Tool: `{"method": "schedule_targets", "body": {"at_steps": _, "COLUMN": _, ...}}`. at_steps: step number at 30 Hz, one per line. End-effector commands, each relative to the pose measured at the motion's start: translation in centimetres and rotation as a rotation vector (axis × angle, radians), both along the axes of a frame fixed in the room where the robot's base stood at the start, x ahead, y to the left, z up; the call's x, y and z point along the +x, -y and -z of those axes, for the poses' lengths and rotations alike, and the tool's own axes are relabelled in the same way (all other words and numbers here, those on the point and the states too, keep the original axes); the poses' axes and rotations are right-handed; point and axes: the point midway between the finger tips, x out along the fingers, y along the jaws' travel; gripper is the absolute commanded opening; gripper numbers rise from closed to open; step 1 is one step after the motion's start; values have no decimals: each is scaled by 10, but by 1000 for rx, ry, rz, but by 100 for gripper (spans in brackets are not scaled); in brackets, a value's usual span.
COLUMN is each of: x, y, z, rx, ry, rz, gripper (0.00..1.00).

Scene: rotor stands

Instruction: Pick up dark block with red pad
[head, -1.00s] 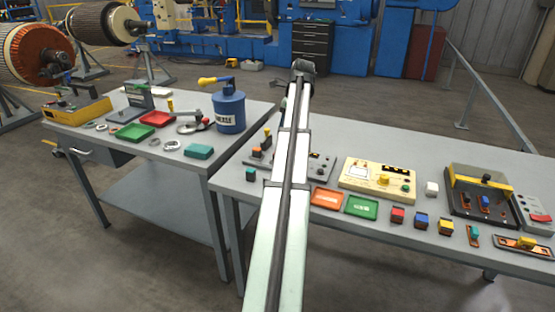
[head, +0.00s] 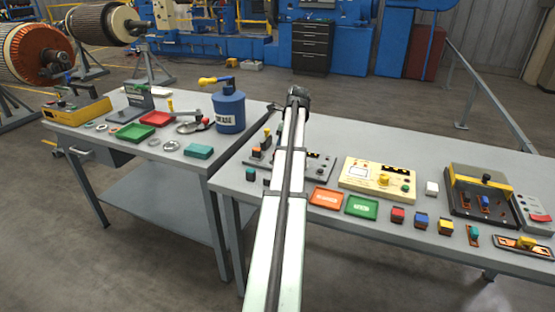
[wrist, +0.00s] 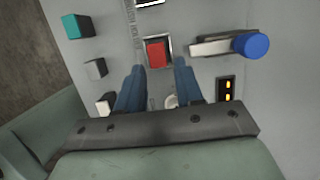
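The dark block with a red pad (head: 398,215) sits upright near the front of the right bench in the head view. It stands left of similar dark blocks with a blue pad (head: 421,220) and a yellow pad (head: 445,226). My gripper (wrist: 158,70) is open in the wrist view, with its two blue fingers apart and nothing visible held between them. A red square in a pale frame (wrist: 157,53) lies just beyond the fingertips; I cannot tell whether it is a block or a fixed part. In the head view my arm hides the gripper.
An orange tray (head: 326,198) and a green tray (head: 361,208) lie left of the block. A cream instrument panel (head: 377,180) stands behind. In the wrist view, a blue-knobbed lever (wrist: 250,45) is at right and a teal-topped block (wrist: 77,26) at left.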

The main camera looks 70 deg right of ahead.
Motion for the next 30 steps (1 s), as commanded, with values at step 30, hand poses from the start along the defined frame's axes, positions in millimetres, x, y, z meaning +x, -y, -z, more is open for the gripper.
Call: {"method": "schedule_targets", "body": {"at_steps": 30, "x": 14, "y": -3, "z": 44, "rx": 0, "ry": 0, "rz": 0, "gripper": 0}}
